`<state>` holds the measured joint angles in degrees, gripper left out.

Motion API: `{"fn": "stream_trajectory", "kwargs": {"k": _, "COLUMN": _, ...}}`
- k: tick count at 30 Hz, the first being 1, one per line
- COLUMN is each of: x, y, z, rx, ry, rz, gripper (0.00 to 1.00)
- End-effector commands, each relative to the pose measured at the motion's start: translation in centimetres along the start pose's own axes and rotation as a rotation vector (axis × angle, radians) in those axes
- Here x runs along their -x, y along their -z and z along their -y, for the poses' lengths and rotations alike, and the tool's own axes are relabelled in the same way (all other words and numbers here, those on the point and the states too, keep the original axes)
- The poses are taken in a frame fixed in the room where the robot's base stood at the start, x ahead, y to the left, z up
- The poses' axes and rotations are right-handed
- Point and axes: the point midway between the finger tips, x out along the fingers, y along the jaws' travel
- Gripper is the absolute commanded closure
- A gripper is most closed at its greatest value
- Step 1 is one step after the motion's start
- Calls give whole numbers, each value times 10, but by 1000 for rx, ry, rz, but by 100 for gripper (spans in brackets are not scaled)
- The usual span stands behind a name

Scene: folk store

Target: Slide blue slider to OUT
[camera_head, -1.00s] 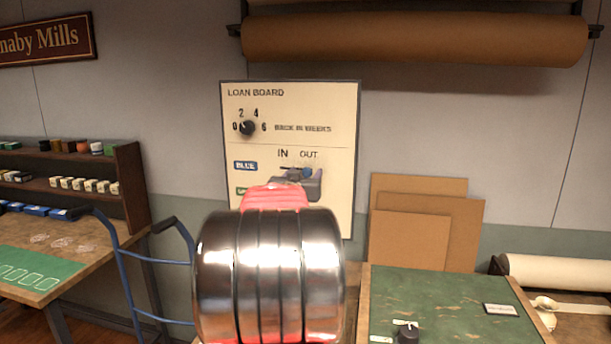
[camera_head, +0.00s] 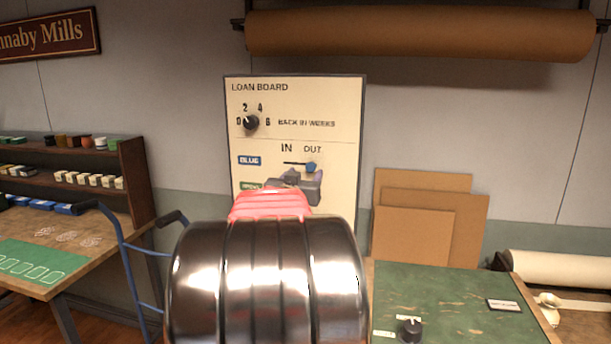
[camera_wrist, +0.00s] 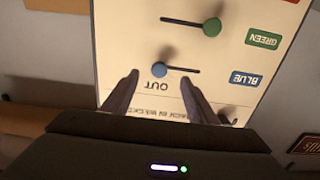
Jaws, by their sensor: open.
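The loan board (camera_head: 345,100) hangs upright on the wall. Its blue slider knob (camera_head: 311,167) sits under the OUT label, at the OUT end of its slot. In the wrist view, which is upside down, the blue knob (camera_wrist: 160,69) is at the slot's left end, beside the word OUT. My gripper (camera_wrist: 160,77) is open, with a finger on either side of the knob's line and a gap to each. In the head view my gripper (camera_head: 293,184) is just below the knob, and my arm hides the lower board.
The green slider knob (camera_wrist: 211,27) is at one end of its own slot. A weeks dial (camera_head: 251,122) is above on the board. A green-topped table (camera_head: 450,300) stands right, cardboard sheets (camera_head: 415,235) behind it. A blue hand truck (camera_head: 122,250) stands left.

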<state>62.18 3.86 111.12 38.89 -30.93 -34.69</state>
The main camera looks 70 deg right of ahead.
Motion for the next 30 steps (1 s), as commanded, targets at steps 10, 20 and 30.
{"fn": "stream_trajectory", "kwargs": {"k": 10, "x": 20, "y": 0, "z": 0, "rx": 0, "ry": 1, "rz": 0, "gripper": 47}}
{"fn": "stream_trajectory", "kwargs": {"k": 20, "x": 24, "y": 0, "z": 0, "rx": 0, "ry": 0, "rz": 0, "gripper": 47}}
{"fn": "stream_trajectory", "kwargs": {"k": 30, "x": 24, "y": 0, "z": 0, "rx": 0, "ry": 0, "rz": 0, "gripper": 47}}
